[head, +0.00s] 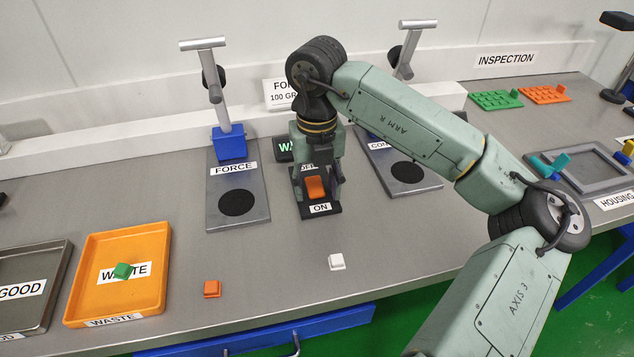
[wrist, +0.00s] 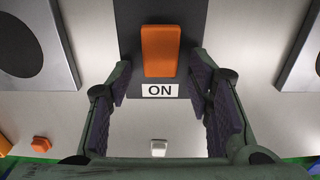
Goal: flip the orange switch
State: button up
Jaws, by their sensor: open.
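The orange switch (head: 315,187) is a rocker on a dark plate (head: 333,209) with an "ON" label at its near end. In the wrist view the switch (wrist: 160,50) lies straight ahead, between and beyond my fingers. The label "ON" (wrist: 159,90) shows just below it. My gripper (wrist: 160,88) is open and empty, with one finger on each side of the switch plate. In the head view my arm hangs over the far end of the plate and hides part of it, including most of a far label. I cannot tell whether a finger touches the switch.
The force station (head: 222,215) stands left of the switch and a similar station (head: 425,180) stands right. An orange waste tray (head: 160,262) holds a green piece (head: 123,271). An orange block (head: 211,289) and a white block (head: 336,262) lie near the front edge. Bench between them is clear.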

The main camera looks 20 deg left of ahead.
jog(key=shift+c, duration=0.4)
grip_shut()
jog(key=g, duration=0.1)
jog(key=h+p, duration=0.1)
jog(key=g, duration=0.1)
jog(key=shift+w+a+r+g+h, duration=0.25)
jog(key=shift+w+r+g+h, duration=0.05)
jog(key=shift+w+r+h, duration=0.1)
jog(key=shift+f+g+h+p, duration=0.1)
jog(key=shift+g+h+p, duration=0.3)
jog(key=shift+g+p, duration=0.25)
jog(key=shift+o, duration=0.4)
grip_release()
jog(key=shift+w+a, duration=0.1)
jog(key=v, duration=1.2)
